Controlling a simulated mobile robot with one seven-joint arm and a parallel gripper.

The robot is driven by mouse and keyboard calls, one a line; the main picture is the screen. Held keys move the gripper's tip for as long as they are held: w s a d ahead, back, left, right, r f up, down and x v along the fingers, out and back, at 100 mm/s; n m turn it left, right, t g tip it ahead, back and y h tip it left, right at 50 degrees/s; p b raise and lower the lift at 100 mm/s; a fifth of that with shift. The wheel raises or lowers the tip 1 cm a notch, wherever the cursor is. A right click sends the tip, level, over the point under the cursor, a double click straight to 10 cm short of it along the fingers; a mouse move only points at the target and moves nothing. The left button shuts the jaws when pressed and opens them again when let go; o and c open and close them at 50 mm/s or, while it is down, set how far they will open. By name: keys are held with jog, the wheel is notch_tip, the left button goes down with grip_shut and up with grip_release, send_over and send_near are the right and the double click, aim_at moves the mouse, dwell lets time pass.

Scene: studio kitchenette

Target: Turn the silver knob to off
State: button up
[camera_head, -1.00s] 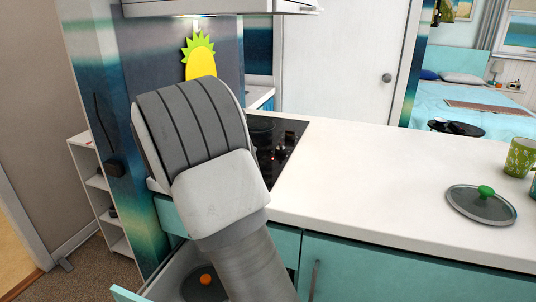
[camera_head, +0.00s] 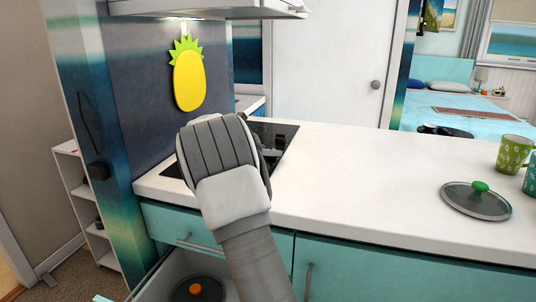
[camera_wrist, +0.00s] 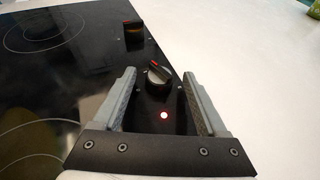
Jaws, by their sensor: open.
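The silver knob (camera_wrist: 158,73) shows in the wrist view on the black glass cooktop (camera_wrist: 70,75), with a dark top and a red mark. My gripper (camera_wrist: 159,77) is open, one finger to the left of the knob and one to the right, with visible gaps. The fingers appear apart from the knob. A red light (camera_wrist: 164,115) glows on the glass on the gripper's side of the knob. In the head view, my arm hides the knob and most of the cooktop (camera_head: 287,131).
The white counter (camera_head: 370,180) is clear to the right up to a glass lid (camera_head: 476,200) and mugs (camera_head: 514,153). A drawer (camera_head: 165,270) below stands open. A range hood (camera_head: 208,8) hangs above.

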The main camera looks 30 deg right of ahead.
jog(key=shift+w+d+f, duration=0.15)
jog(key=shift+d+f, duration=0.05)
jog(key=shift+d, duration=0.2)
jog(key=shift+c, duration=0.2)
grip_shut()
